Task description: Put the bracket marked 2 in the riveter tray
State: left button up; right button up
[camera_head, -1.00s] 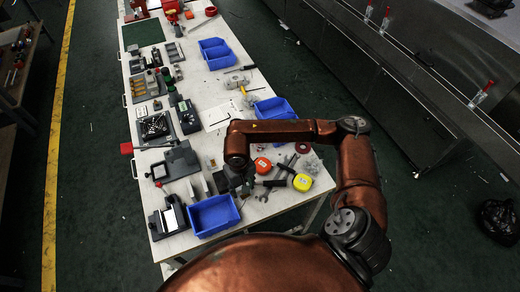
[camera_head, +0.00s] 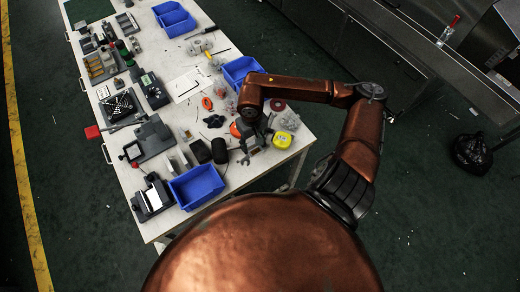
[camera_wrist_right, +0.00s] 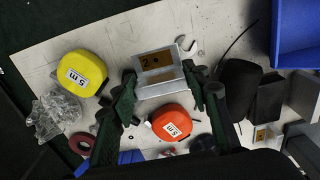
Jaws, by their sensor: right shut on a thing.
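A grey metal angled bracket with an orange-brown label marked 2 (camera_wrist_right: 155,62) sits between the fingers of my right gripper (camera_wrist_right: 162,78) in the right wrist view. The gripper is shut on it. In the head view my right gripper (camera_head: 250,140) hangs over the near right part of the table, and the bracket is hard to make out there. Blue trays stand on the table: one at the near edge (camera_head: 196,187), one at the right edge (camera_head: 241,70) and one farther back (camera_head: 174,19). I cannot tell which is the riveter tray. My left gripper is not in view.
Below the gripper lie an orange tape measure (camera_wrist_right: 172,122), a yellow one (camera_wrist_right: 82,73) and a bag of clear parts (camera_wrist_right: 55,113). A dark cylinder (camera_wrist_right: 240,85) stands beside the fingers. Another labelled metal piece (camera_wrist_right: 266,135) is at lower right. A white sheet (camera_head: 187,86) lies mid-table.

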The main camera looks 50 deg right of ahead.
aim_at(260, 148)
jog(key=f, duration=0.1)
jog(key=s+d+f, duration=0.2)
jog(key=shift+f, duration=0.15)
jog(key=shift+w+f, duration=0.1)
jog(key=shift+f, duration=1.4)
jog(key=shift+f, duration=0.15)
jog(key=o, duration=1.2)
